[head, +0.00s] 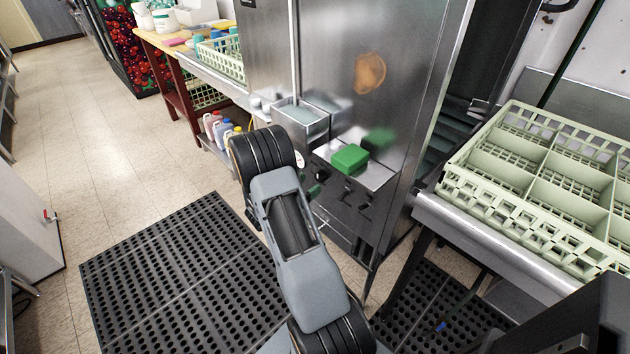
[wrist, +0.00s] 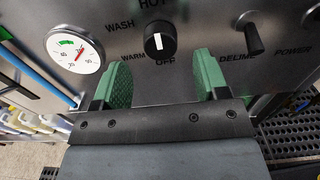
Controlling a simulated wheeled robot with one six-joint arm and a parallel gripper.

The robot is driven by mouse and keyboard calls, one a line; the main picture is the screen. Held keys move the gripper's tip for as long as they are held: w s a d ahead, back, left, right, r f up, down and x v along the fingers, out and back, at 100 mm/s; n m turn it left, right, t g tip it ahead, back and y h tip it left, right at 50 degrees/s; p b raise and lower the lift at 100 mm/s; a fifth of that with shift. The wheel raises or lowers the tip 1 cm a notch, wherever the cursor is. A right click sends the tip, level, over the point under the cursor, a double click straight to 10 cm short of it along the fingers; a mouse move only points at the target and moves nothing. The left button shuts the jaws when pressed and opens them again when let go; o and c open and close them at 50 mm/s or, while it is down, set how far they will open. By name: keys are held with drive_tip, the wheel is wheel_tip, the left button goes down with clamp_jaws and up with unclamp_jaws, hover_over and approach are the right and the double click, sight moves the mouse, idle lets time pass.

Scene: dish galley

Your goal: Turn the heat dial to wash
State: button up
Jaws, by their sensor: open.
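The heat dial (wrist: 159,42) is a round black knob with a white mark on the machine's steel front. In the wrist view, HOT is above it, WASH to its upper left, WARM to its lower left and OFF below. The white mark stands roughly upright; I cannot tell for sure which label it points to. In the head view the dial (head: 320,173) is small, beside my arm. My gripper (wrist: 164,72) is open, its green fingers apart on either side below the dial, with nothing between them. In the head view my arm mostly hides the gripper.
A white gauge (wrist: 76,50) with a red needle is left of the dial. A DELIME switch (wrist: 249,35) is to its right, near a POWER label. A green block (head: 350,158) lies on the ledge above the controls. A rack (head: 545,175) stands at right.

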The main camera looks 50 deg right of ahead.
sight(318, 178)
drive_tip(key=shift+s+d, duration=0.15)
drive_tip(key=shift+d, duration=1.65)
drive_tip(key=shift+c, duration=0.4)
drive_tip(key=c, duration=0.8)
drive_tip(key=shift+c, duration=0.2)
